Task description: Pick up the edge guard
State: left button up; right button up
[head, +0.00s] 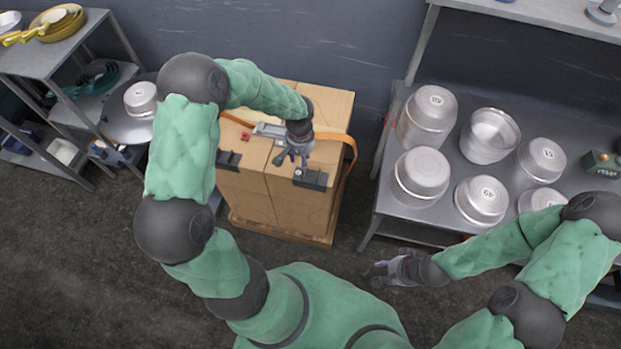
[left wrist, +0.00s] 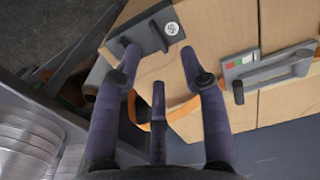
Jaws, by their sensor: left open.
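A black edge guard (head: 311,179) sits on the front top edge of the cardboard box stack (head: 262,190), towards its right corner. In the left wrist view this edge guard (left wrist: 150,30) is a dark block with a round white sticker. A second black edge guard (head: 228,160) sits on the same edge further left. My left gripper (head: 291,158) is open and empty above the box top, close to the right edge guard. In the left wrist view its spread fingers (left wrist: 160,62) point towards that guard; contact cannot be told. My right gripper (head: 378,273) is low, away from the boxes.
An orange strap (head: 345,137) runs over the boxes. A grey handled tool with red and green parts (left wrist: 268,72) lies on top. A metal table (head: 388,190) with several pans stands right, a shelf (head: 45,62) left. Floor in front is clear.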

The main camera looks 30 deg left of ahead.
aim_at(305, 175)
pick_arm(q)
notch_tip(305, 175, down, 3)
jog(key=shift+f, duration=0.1)
jog(key=f, duration=0.1)
jog(key=f+b, duration=0.1)
jog(key=f, duration=0.1)
jog(key=f+b, duration=0.1)
jog(key=f, duration=0.1)
jog(key=shift+w+d, duration=0.3)
jog(key=shift+w, duration=0.05)
grip_shut()
